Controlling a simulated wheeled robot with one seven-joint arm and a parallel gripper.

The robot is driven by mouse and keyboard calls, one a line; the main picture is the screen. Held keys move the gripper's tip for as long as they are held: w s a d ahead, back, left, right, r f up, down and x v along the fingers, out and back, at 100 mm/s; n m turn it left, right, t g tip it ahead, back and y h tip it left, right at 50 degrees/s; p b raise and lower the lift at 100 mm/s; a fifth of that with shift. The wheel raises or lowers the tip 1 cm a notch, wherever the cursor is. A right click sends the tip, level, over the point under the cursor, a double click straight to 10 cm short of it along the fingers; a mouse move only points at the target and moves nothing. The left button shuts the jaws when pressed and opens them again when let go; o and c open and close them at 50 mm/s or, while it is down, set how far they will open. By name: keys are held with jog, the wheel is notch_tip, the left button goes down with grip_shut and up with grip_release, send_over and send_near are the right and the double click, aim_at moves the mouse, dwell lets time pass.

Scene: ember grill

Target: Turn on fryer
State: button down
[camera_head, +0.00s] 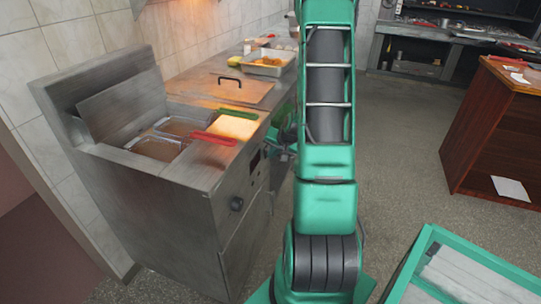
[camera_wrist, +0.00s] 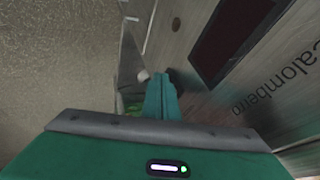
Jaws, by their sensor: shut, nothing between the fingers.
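The fryer (camera_head: 190,210) is a stainless steel cabinet at the left of the head view, with oil wells, baskets and a front panel. In the wrist view the fryer's front (camera_wrist: 270,85) fills the right side, with a dark display (camera_wrist: 228,38) and printed lettering. My gripper (camera_wrist: 161,78) is shut and empty, close beside this panel. Whether it touches the panel cannot be told. In the head view my arm partly hides the gripper.
Fryer basket handles in red (camera_head: 214,138) and green (camera_head: 238,113) stick out over the top. A steel counter with a tray of food (camera_head: 268,64) continues behind. A wooden cabinet (camera_head: 490,130) stands at right. Open floor (camera_head: 400,150) lies between.

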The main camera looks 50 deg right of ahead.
jog(key=shift+w+f, duration=0.1)
jog(key=shift+w, duration=0.05)
jog(key=shift+r, duration=0.85)
jog(key=s+r, duration=0.8)
jog(key=s, duration=0.1)
jog(key=shift+r, duration=0.2)
